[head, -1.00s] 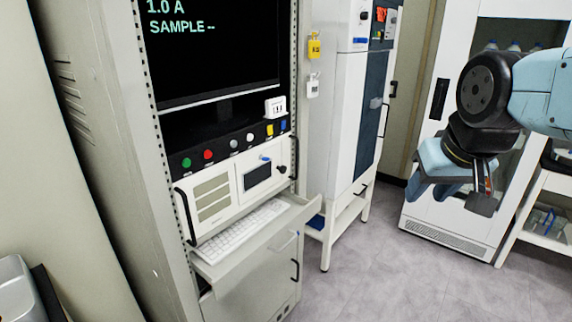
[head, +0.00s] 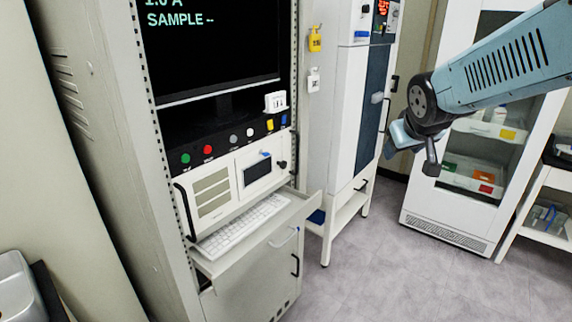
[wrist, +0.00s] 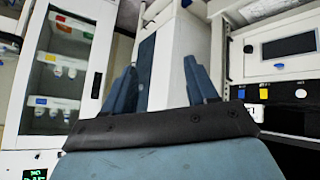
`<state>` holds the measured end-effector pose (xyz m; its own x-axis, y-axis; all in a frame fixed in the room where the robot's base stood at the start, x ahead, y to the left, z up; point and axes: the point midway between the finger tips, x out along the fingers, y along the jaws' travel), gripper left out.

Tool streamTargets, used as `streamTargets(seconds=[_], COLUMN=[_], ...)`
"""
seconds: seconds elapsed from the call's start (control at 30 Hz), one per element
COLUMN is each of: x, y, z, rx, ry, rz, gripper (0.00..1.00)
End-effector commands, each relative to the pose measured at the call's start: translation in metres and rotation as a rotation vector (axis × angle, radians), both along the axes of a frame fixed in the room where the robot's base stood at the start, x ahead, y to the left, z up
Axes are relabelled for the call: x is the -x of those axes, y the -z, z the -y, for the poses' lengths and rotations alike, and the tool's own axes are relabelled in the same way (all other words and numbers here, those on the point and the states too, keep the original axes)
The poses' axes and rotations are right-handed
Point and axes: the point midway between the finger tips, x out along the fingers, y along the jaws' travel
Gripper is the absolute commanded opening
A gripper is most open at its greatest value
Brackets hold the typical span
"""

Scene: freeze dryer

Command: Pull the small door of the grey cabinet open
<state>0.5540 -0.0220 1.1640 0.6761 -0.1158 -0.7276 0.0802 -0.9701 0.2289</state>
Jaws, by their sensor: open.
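The grey cabinet (head: 125,170) is a tall rack on the left in the head view. Its front holds a screen, a button strip and a white panel with a small framed display door (head: 258,172). A lower door (head: 250,285) with a black handle (head: 295,265) is below the keyboard shelf, partly hidden by it. Both look closed; I cannot tell which is meant. My gripper (head: 405,142) is open and empty, right of the cabinet and apart from it. In the wrist view, which is upside down, my open fingers (wrist: 162,88) show with the display panel (wrist: 288,46) to their right.
A keyboard shelf (head: 285,228) juts from the cabinet. A white column unit (head: 337,110) with a dark front stands beside it. A glass-door cabinet (head: 455,215) and a shelf (head: 545,170) are at right. The floor (head: 390,260) between is clear.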

Motion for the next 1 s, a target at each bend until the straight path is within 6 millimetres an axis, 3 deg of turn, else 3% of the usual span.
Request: streamTargets(seconds=[0.2, 0.5, 0.7, 1.0], x=[-0.075, -0.155, -0.192, -0.217], y=[0.023, 0.069, 0.105, 0.159], z=[-0.008, -0.039, -0.066, -0.111], rx=[0.053, 0.034, -0.044, -0.253], ry=[-0.124, -0.342, -0.49, -0.699], rz=[0.1, 0.237, 0.327, 0.47], gripper=[0.58, 0.58, 0.58, 0.58])
